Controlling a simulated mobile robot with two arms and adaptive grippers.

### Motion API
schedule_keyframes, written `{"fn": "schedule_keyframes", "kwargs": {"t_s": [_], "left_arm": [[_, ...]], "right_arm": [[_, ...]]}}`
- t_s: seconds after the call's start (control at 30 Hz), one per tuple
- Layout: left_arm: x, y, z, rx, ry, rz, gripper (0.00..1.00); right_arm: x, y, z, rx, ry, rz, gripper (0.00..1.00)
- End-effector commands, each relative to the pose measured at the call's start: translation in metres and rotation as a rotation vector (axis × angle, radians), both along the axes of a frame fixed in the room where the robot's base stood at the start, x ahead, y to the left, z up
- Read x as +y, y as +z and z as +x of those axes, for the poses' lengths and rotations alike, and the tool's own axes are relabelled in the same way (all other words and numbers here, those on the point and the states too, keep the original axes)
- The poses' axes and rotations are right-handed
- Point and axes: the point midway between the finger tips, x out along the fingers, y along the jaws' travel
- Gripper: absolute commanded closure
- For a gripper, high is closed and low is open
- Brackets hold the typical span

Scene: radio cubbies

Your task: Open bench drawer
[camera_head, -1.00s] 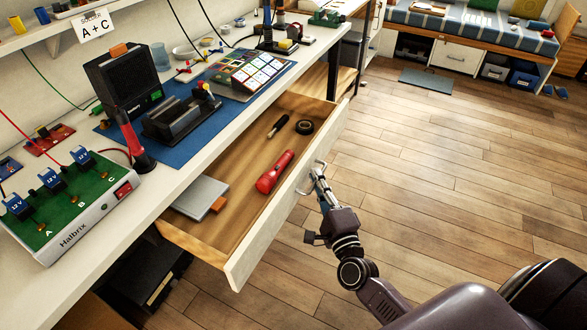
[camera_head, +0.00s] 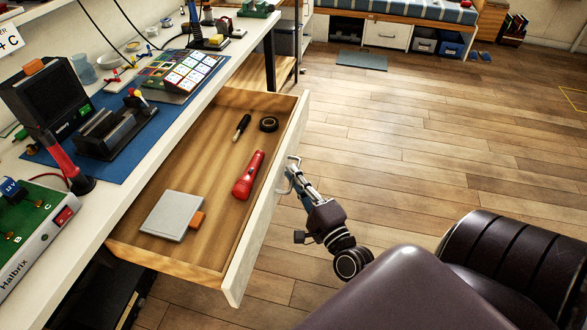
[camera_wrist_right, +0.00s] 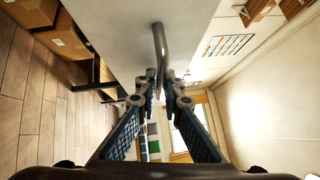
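The bench drawer (camera_head: 222,140) is pulled far out from under the white bench top, with its wooden inside showing. Its white front panel (camera_head: 262,222) carries a metal bar handle (camera_head: 289,172). My right gripper (camera_head: 294,180) is at this handle, on the outer side of the front. In the right wrist view the handle (camera_wrist_right: 160,45) runs down between the fingertips of my right gripper (camera_wrist_right: 161,88), which are closed in around it. The drawer front (camera_wrist_right: 115,35) also shows there. My left gripper is not in view.
In the drawer lie a red flashlight (camera_head: 248,175), a grey flat case (camera_head: 168,216), a black tape roll (camera_head: 269,124) and a dark pen-like tool (camera_head: 241,127). The bench top (camera_head: 115,200) is crowded with electronics. The wooden floor (camera_head: 440,150) right of the drawer is clear.

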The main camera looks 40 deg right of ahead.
Motion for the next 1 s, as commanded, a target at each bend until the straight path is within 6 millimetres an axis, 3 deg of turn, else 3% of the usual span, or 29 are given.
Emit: {"fn": "schedule_keyframes", "kwargs": {"t_s": [0.3, 0.43, 0.8, 1.0], "left_arm": [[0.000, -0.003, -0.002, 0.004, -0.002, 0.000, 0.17], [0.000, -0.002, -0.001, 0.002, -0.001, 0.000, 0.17], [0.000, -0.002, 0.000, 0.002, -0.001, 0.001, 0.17], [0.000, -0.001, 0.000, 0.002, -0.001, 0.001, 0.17]], "right_arm": [[0.000, 0.000, -0.001, 0.000, -0.001, 0.000, 0.86], [0.001, -0.002, -0.010, 0.002, 0.000, -0.001, 0.86], [0.011, -0.012, -0.082, 0.006, 0.002, 0.000, 0.86], [0.014, -0.015, -0.110, 0.004, 0.000, -0.001, 0.86]]}}
